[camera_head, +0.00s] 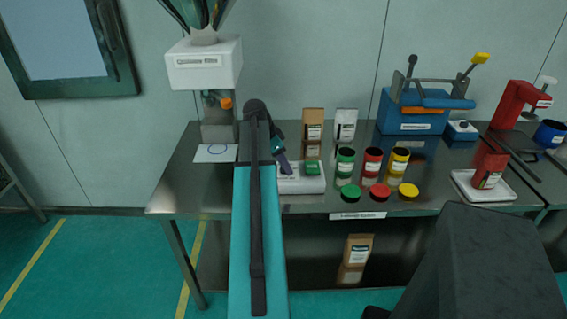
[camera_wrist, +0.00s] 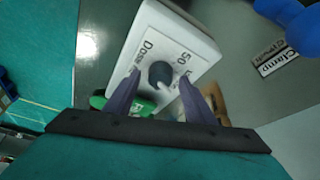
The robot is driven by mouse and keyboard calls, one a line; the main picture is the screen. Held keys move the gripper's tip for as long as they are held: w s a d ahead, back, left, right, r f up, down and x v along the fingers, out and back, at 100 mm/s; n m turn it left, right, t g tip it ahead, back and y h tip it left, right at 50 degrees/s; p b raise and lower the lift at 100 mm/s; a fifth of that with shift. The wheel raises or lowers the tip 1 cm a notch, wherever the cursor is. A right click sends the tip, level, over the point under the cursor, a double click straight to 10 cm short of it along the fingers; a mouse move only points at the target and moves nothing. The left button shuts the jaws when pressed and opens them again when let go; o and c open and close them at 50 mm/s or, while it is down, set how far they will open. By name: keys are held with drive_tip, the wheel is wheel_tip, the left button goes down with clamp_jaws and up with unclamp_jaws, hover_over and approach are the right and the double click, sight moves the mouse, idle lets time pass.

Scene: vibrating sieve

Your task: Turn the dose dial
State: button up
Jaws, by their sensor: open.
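The dose dial (camera_wrist: 161,74) is a dark round knob with a white pointer, on a white panel (camera_wrist: 178,38) with partly readable "Dose" lettering. In the wrist view my gripper (camera_wrist: 160,77) is open, with one purple finger on each side of the dial. The dial shows in the gap between the fingertips; I cannot tell whether they touch it or are still above it. In the head view my gripper (camera_head: 282,162) is over the left part of a white unit (camera_head: 303,186) on the steel table, and the dial is hidden there.
Green (camera_head: 346,160), red (camera_head: 372,160) and yellow (camera_head: 398,160) jars stand right of the white unit, their lids in front. Two bags stand behind. A white dispenser (camera_head: 205,65) is at the left. A blue machine (camera_head: 425,112) stands at the back right.

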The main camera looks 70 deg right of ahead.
drive_tip(key=c, duration=1)
drive_tip(key=shift+c, duration=0.2)
drive_tip(key=shift+s+a+n, duration=0.1)
drive_tip(key=shift+n, duration=0.3)
drive_tip(key=n+t+h, duration=0.1)
drive_tip(key=n, duration=0.2)
drive_tip(key=shift+s+a, duration=0.1)
drive_tip(key=n+t, duration=0.2)
drive_tip(key=n, duration=0.3)
drive_tip(key=shift+s, duration=0.1)
drive_tip(key=n+t, duration=0.1)
drive_tip(key=n, duration=0.1)
drive_tip(key=n+t+p, duration=0.1)
drive_tip(key=n, duration=0.2)
drive_tip(key=shift+s, duration=0.2)
drive_tip(key=shift+n+t+y, duration=0.4)
drive_tip(key=shift+n+t, duration=0.2)
drive_tip(key=shift+n, duration=1.4)
